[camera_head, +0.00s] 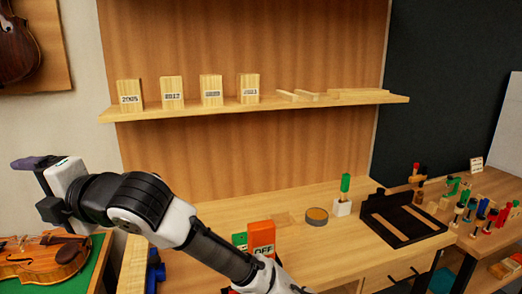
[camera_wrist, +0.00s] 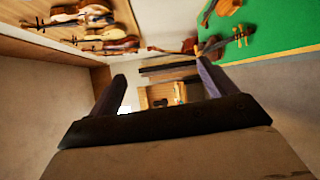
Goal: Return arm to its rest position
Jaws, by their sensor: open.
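My gripper (camera_head: 38,163) is at the left of the head view, raised in front of the pale wall, with my arm bent up from the bottom middle. In the wrist view its two dark fingers (camera_wrist: 158,84) stand apart with nothing held between them. No object touches the fingers. Below the gripper in the head view, a violin (camera_head: 45,258) lies on a green mat (camera_head: 98,262), clear of it.
A wall shelf (camera_head: 300,106) carries several labelled wooden blocks. Small coloured tools crowd the right bench.

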